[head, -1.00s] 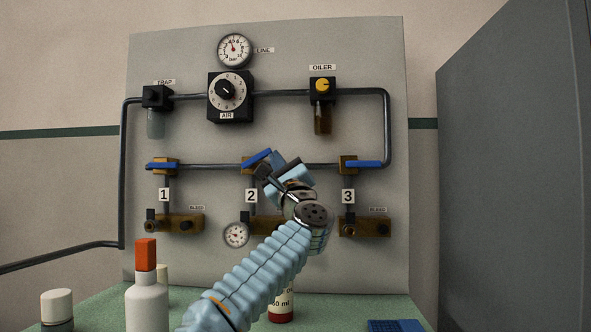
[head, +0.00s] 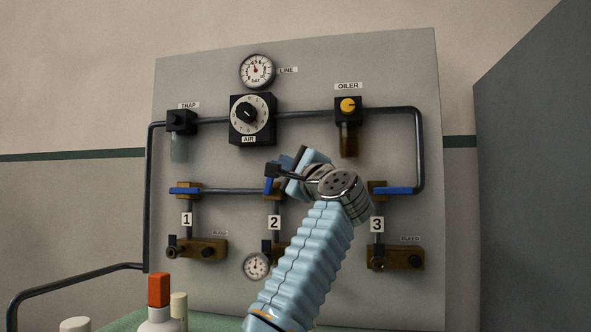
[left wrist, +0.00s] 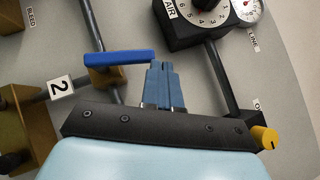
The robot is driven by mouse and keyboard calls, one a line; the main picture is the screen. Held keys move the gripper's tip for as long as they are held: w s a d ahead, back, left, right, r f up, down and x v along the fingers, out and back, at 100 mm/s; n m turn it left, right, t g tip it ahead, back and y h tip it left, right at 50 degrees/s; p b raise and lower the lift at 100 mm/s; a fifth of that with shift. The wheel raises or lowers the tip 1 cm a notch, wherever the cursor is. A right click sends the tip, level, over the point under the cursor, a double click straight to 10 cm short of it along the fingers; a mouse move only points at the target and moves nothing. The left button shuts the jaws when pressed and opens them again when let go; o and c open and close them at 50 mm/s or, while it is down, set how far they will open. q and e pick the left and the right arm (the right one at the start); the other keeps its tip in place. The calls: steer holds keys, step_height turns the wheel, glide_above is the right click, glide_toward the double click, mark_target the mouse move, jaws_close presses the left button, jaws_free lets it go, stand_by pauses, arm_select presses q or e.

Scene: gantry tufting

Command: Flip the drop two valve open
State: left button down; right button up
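The drop two valve has a blue lever (head: 268,186) on a brass body above the "2" label (head: 274,222). The lever stands close to upright, roughly in line with its drop pipe. It also shows in the left wrist view (left wrist: 118,58). My left gripper (head: 287,165) is at the lever's upper end, hiding part of it in the head view. In the left wrist view its blue fingers (left wrist: 158,68) are together with nothing between them. The lever's end is right by the fingertips; I cannot tell whether they touch. My right gripper is not in view.
The levers of drop one (head: 185,191) and drop three (head: 393,190) lie level. The air regulator (head: 252,119) and the oiler (head: 348,110) are above. A bottle with an orange cap (head: 159,290) stands at lower left. A grey cabinet (head: 530,190) is at right.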

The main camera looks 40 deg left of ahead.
arm_select(q)
steer(key=shift+s+a+r, duration=0.3)
steer(key=shift+a+r, duration=0.25)
steer(key=shift+a, duration=0.2)
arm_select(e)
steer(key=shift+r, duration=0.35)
arm_select(q)
steer(key=shift+s, duration=0.1)
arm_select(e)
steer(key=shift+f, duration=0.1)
